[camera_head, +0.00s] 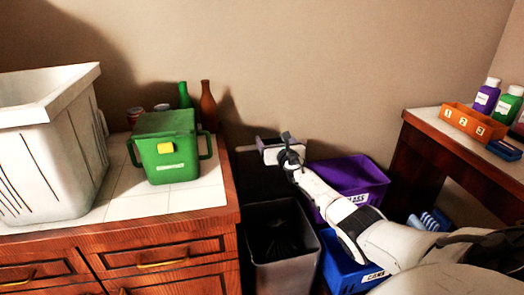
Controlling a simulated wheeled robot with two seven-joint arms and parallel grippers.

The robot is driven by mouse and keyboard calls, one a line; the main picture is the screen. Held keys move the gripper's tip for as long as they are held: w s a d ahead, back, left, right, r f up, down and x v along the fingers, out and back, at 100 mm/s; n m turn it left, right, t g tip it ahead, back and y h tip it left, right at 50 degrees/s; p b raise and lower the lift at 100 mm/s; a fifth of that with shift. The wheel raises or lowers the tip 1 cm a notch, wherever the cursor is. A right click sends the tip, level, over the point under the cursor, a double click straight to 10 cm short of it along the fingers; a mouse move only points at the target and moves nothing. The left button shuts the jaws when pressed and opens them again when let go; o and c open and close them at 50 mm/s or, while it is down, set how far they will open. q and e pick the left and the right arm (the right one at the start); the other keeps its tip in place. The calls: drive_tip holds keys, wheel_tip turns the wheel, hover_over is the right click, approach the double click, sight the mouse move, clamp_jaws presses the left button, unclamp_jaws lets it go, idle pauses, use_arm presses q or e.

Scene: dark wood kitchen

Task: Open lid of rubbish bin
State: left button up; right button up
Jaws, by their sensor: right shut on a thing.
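The rubbish bin (283,263) is a tall grey bin on the floor, right of the wooden cabinet. Its top is uncovered, and its dark inside shows a black, shiny liner. My right arm reaches in from the lower right, and my right gripper (280,150) is above and behind the bin's back rim. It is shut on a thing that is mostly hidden. A thin pale edge shows beside it, with a dark area below; I cannot tell for sure whether this is the raised lid. My left gripper is not in view.
A purple bin (345,173) and a blue bin (338,270) stand right of the grey bin, partly behind my arm. The cabinet at left holds a green bin (170,165) and a large white container (50,150). A wooden table (455,137) stands at right.

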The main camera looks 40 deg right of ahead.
drive_tip(key=shift+w+d+r, duration=0.4)
drive_tip(key=shift+d+r, duration=0.1)
drive_tip(key=shift+r, duration=0.15)
drive_tip(key=o, duration=1.5)
drive_tip(key=shift+s+a+r, duration=0.1)
drive_tip(key=f+p+v, duration=0.1)
drive_tip(key=p+v, duration=0.5)
drive_tip(key=v, duration=0.4)
drive_tip(key=shift+a+r, duration=0.15)
drive_tip(key=shift+s, duration=0.1)
